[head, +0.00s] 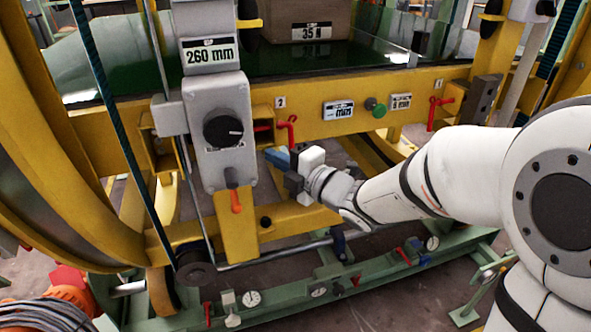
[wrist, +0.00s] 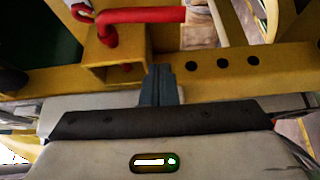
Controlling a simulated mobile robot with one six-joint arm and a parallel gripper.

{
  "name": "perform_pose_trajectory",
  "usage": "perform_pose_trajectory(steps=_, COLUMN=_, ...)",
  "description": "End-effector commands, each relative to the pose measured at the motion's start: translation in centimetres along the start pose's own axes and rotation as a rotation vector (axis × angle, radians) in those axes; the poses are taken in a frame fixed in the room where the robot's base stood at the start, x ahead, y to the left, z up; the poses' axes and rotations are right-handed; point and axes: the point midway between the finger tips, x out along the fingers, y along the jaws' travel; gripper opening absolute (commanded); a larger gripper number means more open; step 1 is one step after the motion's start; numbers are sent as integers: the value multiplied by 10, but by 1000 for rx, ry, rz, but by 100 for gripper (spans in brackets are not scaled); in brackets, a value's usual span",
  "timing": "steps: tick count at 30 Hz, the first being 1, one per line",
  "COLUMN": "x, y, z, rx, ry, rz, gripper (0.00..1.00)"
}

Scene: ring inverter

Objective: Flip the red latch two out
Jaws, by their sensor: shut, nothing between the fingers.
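The red latch (head: 288,128) sits on the yellow beam just below a small tag that seems to read 2. In the wrist view a red bent handle (wrist: 145,15), apparently the same latch, crosses the top of the picture above a yellow box-shaped bracket (wrist: 118,58). My gripper (head: 272,156) is just below the latch in the head view, its blue-grey fingers pointing left. In the wrist view the gripper (wrist: 162,72) has its fingers together and empty, below the handle. I see no contact with the latch.
A grey control box (head: 222,130) with a black knob stands left of my gripper. Another red latch (head: 433,113) and a green button (head: 379,110) are farther right on the beam. A green lower frame (head: 300,290) with gauges runs below.

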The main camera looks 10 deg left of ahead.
Motion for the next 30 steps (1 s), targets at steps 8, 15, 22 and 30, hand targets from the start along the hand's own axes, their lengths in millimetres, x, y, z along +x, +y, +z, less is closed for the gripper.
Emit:
perform_pose_trajectory(steps=8, x=0, y=0, z=28, rx=-1, ry=-4, rz=0, gripper=0)
perform_pose_trajectory(steps=15, x=-4, y=0, z=37, rx=0, ry=0, rz=1, gripper=0)
perform_pose_trajectory(steps=22, x=-4, y=0, z=37, rx=0, ry=0, rz=0, gripper=0)
perform_pose_trajectory(steps=30, x=-3, y=-1, z=37, rx=-2, ry=21, rz=1, gripper=0)
